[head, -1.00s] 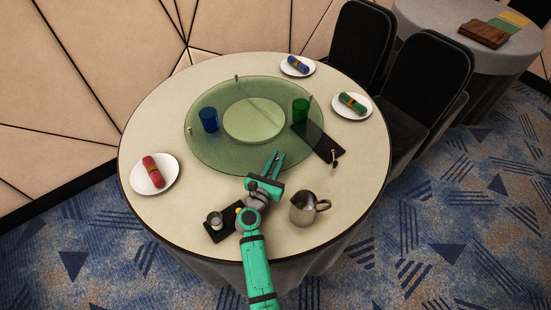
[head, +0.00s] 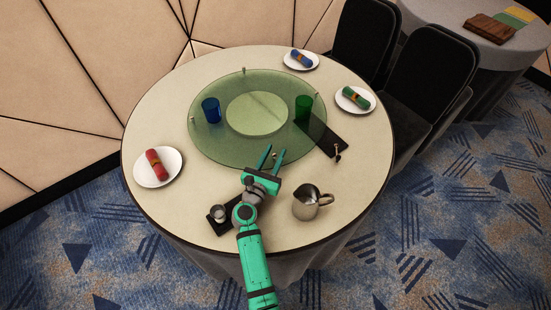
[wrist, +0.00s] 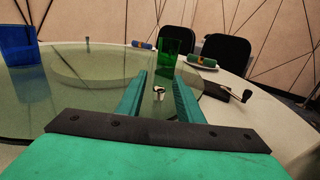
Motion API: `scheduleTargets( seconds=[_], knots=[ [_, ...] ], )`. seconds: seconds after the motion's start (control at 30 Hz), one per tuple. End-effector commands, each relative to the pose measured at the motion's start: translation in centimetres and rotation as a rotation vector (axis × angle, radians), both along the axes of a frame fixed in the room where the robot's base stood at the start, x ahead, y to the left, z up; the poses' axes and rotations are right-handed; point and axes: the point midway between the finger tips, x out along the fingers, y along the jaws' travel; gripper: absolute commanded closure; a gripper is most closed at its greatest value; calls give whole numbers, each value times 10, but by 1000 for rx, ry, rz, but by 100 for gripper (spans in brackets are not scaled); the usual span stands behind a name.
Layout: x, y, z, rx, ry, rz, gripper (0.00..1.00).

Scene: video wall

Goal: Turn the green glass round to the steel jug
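The green glass (head: 303,109) stands on the right of a round glass turntable (head: 205,146). It also shows beyond my fingers in the wrist view (wrist: 175,55). The steel jug (head: 306,206) stands on the table at the near right, off the turntable and right of my gripper. My gripper (head: 274,149) is open at the turntable's near edge, fingers pointing away from me. A small metal peg (wrist: 158,93) shows between the fingers in the wrist view, with gaps visible. I cannot tell whether either finger touches it.
A blue glass (head: 210,110) stands on the turntable's left. A dark slab (head: 330,142) with a small handle-like piece (head: 337,152) lies at its right edge. Another dark tray (head: 218,226) with a small metal item sits beside my arm. Plates with rolled napkins lie around the table.

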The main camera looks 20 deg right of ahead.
Motion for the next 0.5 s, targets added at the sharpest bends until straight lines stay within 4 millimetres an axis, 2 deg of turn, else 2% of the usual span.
scheduleTargets(
  seconds=[0.17,0.5],
  knots=[
    [1,1,26,-1,-5,1,67],
    [-41,16,79,1,-4,4,67]
  ],
)
